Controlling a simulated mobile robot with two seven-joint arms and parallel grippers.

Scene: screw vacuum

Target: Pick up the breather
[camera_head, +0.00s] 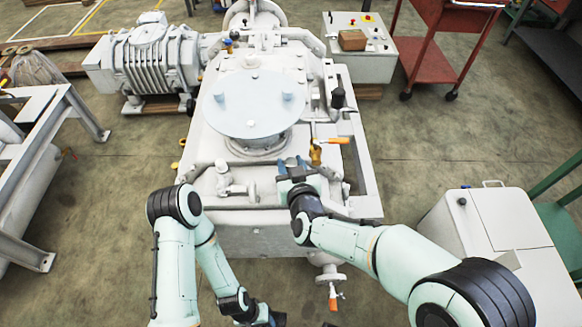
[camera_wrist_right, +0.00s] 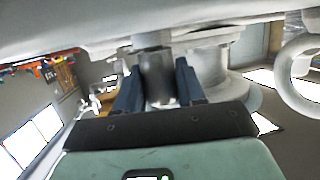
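My right gripper (camera_head: 292,166) is at the front of the white vacuum pump, just in front of the round grey disc (camera_head: 254,103). In the right wrist view its two blue-grey fingers (camera_wrist_right: 158,90) stand apart on either side of a short metallic cylinder (camera_wrist_right: 158,72), which may be the breather. I cannot tell whether the fingers touch it. The cylinder's upper end meets a broad pale surface. In the head view the cylinder cannot be made out. My left gripper (camera_head: 268,318) is low at the bottom edge, away from the pump; its fingers are unclear.
A brass valve with an orange handle (camera_head: 331,141) is close to the right of my right gripper. Another orange-handled valve (camera_head: 332,298) is on the pump's front. A white cabinet (camera_head: 500,222) stands at the right, a grey metal frame (camera_head: 75,115) at the left.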

